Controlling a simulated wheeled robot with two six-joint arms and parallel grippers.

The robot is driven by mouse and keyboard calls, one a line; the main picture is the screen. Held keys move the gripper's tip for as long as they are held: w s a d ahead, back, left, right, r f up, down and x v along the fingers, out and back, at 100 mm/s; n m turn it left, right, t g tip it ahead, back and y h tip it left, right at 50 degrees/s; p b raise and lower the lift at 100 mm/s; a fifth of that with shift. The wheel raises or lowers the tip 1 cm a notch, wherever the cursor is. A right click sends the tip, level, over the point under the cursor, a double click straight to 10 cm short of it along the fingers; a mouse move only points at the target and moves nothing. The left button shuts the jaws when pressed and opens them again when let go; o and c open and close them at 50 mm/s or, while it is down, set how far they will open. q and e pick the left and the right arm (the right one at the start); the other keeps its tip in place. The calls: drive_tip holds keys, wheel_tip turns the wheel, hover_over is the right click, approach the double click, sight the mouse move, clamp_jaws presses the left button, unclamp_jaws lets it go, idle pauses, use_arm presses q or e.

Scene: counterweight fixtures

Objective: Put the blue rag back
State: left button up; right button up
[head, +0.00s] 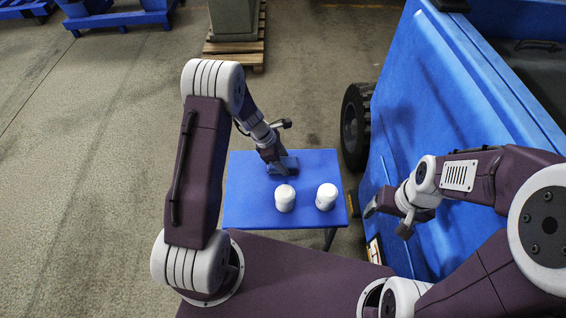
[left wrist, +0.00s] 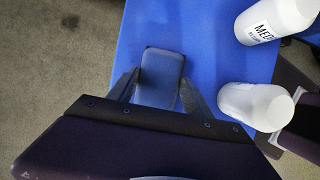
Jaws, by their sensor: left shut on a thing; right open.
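The blue rag (head: 290,164) is a dark blue-grey, rounded, flat piece at the back of the small blue table (head: 245,190). It also shows in the left wrist view (left wrist: 161,72), between my two fingers. My left gripper (head: 277,168) is shut on it from above. The fingers hide its side edges, and I cannot tell whether it touches the table top. My right gripper (head: 372,208) is open and empty, to the right of the table beside the blue vehicle.
Two white bottles (head: 285,198) (head: 326,196) stand on the table in front of the rag; one label begins "MED". A large blue vehicle (head: 450,120) with a black wheel (head: 356,125) stands close at the right. A pallet (head: 236,52) lies behind. Floor at the left is clear.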

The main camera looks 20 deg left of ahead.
use_arm(q)
drive_tip(key=shift+f, duration=0.1)
drive_tip(key=o, duration=1.5)
drive_tip(key=shift+c, duration=0.2)
drive_tip(key=p+v, duration=0.6)
drive_tip(key=v, duration=0.5)
drive_tip(key=s+r+m+y, duration=0.2)
drive_tip(key=s+r+m, duration=0.2)
drive_tip(key=s+m, duration=0.4)
drive_tip(key=s+r+m+y, duration=0.2)
drive_tip(key=s+r+m, duration=0.3)
drive_tip(key=m, duration=0.8)
drive_tip(key=s, duration=0.3)
drive_tip(key=shift+s, duration=0.4)
